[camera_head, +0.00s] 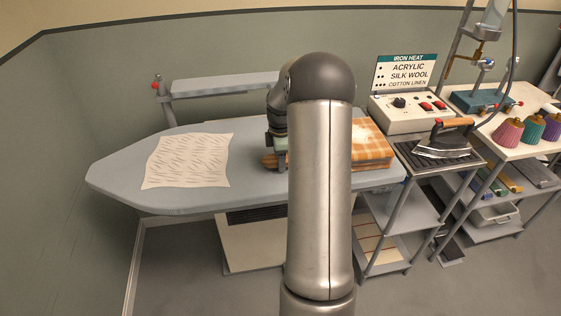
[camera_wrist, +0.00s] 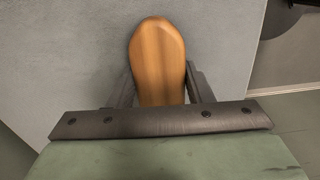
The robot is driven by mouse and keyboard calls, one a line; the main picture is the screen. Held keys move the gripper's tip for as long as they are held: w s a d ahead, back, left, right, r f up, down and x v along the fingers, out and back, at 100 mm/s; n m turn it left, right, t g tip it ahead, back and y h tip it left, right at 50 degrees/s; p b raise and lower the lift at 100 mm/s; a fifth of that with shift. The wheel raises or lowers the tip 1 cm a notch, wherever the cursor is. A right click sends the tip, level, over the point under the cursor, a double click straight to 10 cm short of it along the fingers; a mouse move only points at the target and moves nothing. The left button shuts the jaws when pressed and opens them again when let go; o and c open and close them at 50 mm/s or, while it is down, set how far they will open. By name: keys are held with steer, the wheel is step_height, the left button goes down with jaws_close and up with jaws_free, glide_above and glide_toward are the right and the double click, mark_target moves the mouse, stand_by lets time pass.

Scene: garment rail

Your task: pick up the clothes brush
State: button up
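The clothes brush (camera_wrist: 158,60) is a smooth orange-brown wooden piece with a rounded end. In the wrist view it lies lengthwise between the two fingers of my gripper (camera_wrist: 159,80), which sit close against both of its sides. In the head view the brush (camera_head: 267,161) shows only in part, low at the ironing board's surface. My gripper (camera_head: 279,157) points down over it there, partly hidden by my arm. The bristles are out of sight. I see no clear gap between brush and board.
The grey ironing board (camera_head: 110,178) carries a patterned cloth (camera_head: 188,160) on the left and folded orange checked fabric (camera_head: 372,150) on the right. An iron (camera_head: 443,140) rests on a stand further right, by a control box (camera_head: 411,112) and several thread cones (camera_head: 508,133).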

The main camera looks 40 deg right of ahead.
steer(key=c, duration=0.4)
steer(key=shift+r, duration=0.1)
steer(key=shift+r, duration=0.65)
steer(key=s+a+r+b, duration=0.1)
steer(key=s+a+r, duration=0.1)
steer(key=s+r, duration=0.2)
steer(key=s+a+r+b, duration=0.1)
steer(key=s+a+r, duration=0.2)
steer(key=s, duration=0.1)
steer(key=s+a+r+b, duration=0.2)
steer(key=s+r, duration=0.2)
steer(key=shift+a+r, duration=0.15)
steer(key=shift+r, duration=0.15)
